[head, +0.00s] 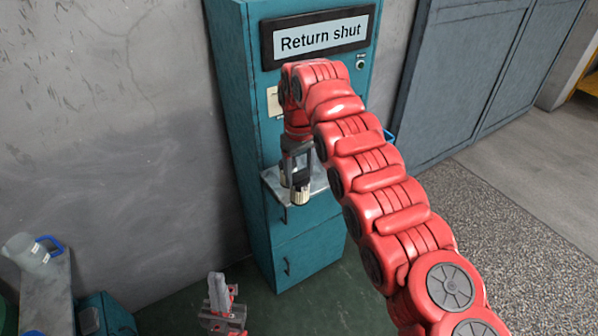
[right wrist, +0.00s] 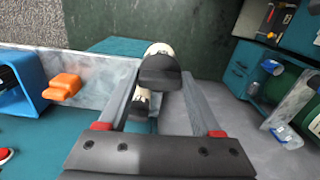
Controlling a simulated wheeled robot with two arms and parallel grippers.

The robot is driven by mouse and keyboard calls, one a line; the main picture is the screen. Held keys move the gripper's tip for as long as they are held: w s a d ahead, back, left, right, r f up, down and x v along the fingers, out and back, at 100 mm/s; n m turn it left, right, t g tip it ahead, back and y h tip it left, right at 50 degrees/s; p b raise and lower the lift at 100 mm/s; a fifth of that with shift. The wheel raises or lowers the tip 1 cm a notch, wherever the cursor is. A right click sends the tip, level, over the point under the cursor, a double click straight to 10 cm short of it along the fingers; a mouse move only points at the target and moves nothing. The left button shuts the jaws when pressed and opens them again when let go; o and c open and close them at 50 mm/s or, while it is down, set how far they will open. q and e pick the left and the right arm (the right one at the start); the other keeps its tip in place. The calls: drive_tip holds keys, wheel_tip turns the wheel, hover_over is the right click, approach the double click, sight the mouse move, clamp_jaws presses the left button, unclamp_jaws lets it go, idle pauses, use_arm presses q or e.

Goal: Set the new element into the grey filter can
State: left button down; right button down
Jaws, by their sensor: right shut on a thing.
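My right gripper (head: 297,176) is at the teal cabinet, pointing down over its grey metal shelf. It is shut on the new element (head: 300,196), a small cream cylinder with dark parts, which hangs below the fingers in front of the shelf. In the right wrist view the element (right wrist: 160,72) shows its dark end cap between the fingertips, with cream behind it. A smaller dark and cream part shows just below the cap; I cannot tell what it is. I cannot make out the grey filter can in either view. My left gripper (head: 224,302) is low at the bottom, away from the cabinet.
The teal cabinet (head: 305,245) carries a display (head: 320,38) reading "Return shut". A grey bench with a pale jug (head: 30,252) stands at the far left. Green floor lies between.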

drive_tip(key=shift+w+d, duration=0.55)
drive_tip(key=shift+d, duration=0.05)
drive_tip(key=shift+w+d+r+m, duration=0.1)
drive_tip(key=shift+w+d+m, duration=0.1)
drive_tip(key=shift+d+m, duration=0.4)
drive_tip(key=shift+d, duration=0.3)
drive_tip(key=shift+d+r, duration=0.1)
drive_tip(key=shift+d, duration=0.1)
drive_tip(key=shift+d, duration=0.1)
drive_tip(key=shift+w+d+m+b, duration=0.2)
drive_tip(key=shift+d+m, duration=0.1)
drive_tip(key=shift+d, duration=0.35)
drive_tip(key=shift+w+d+m+b, duration=0.15)
drive_tip(key=shift+d+m, duration=0.15)
drive_tip(key=shift+d, duration=0.3)
